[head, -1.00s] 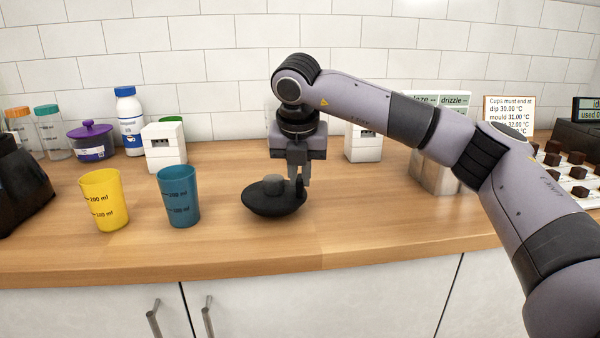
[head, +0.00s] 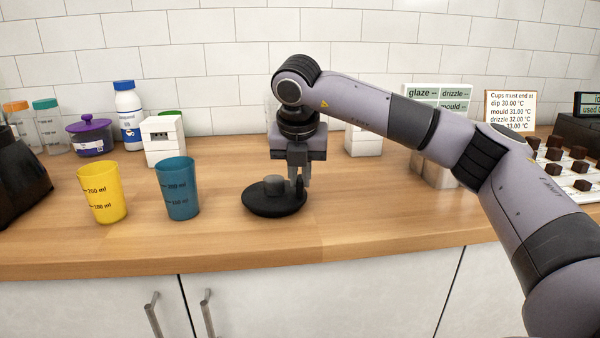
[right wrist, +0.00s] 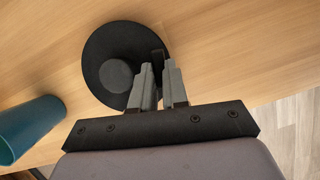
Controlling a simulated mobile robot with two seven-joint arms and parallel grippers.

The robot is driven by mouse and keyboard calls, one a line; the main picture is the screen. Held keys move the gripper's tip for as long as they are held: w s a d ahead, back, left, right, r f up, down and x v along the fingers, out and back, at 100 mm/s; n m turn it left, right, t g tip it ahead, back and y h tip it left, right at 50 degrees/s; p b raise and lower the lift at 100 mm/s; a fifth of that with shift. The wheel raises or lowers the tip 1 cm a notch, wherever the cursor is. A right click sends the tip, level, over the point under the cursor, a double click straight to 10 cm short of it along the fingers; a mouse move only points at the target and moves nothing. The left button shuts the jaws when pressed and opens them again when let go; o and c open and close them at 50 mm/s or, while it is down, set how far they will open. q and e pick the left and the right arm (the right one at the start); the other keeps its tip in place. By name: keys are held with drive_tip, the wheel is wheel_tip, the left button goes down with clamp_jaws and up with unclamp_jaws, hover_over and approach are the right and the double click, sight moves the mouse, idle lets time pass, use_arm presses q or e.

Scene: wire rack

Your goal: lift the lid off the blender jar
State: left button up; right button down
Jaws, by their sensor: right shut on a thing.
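A round black lid (head: 262,205) with a dark grey knob lies about flat on the wooden counter, right of the blue cup. It also shows in the right wrist view (right wrist: 100,50). My right gripper (head: 299,180) points down at the lid's right edge. Its two fingers (right wrist: 160,85) are shut on a small upright dark part at that edge; the fingers partly hide the grip. I cannot make out a blender jar under or beside the lid. My left gripper is not in view.
A yellow cup (head: 102,195) and a blue cup (head: 178,190) stand left of the lid. A white box (head: 163,142), a purple-lidded pot (head: 90,138) and a blue-capped bottle (head: 129,118) stand behind. Chocolates lie on a white tray (head: 580,192) at right. The counter front is clear.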

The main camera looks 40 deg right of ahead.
drive_tip(key=c, duration=1.1)
unclamp_jaws()
drive_tip(key=shift+o, duration=0.2)
drive_tip(key=v, duration=0.7)
